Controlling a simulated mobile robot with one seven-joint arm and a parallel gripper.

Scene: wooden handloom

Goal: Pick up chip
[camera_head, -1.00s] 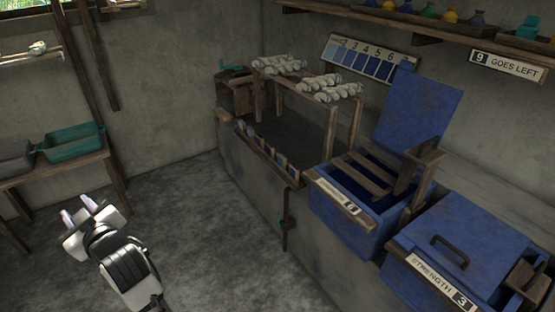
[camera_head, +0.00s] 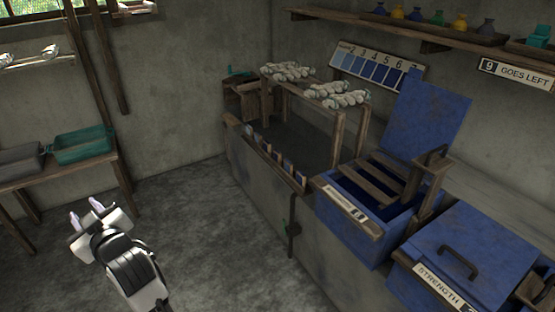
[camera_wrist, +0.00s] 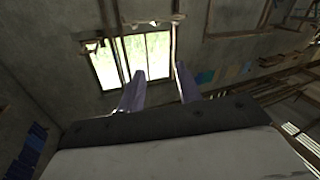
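Several small chips (camera_head: 262,146), grey to blue, stand in a row along the wooden front rail of the grey bench at mid-picture. I cannot tell which of them the task means. My gripper (camera_head: 86,211) is at the lower left over the floor, well left of the bench and apart from the chips. Its two fingers are spread with nothing between them. In the wrist view the open fingers (camera_wrist: 159,76) point toward a bright window (camera_wrist: 130,58) and wall.
An open blue vat (camera_head: 348,220) and a lidded blue vat (camera_head: 455,255) stand right of the chips. A blue shade chart (camera_head: 375,66) hangs behind. A green tray (camera_head: 85,145) sits on a left table. Floor between table and bench is clear.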

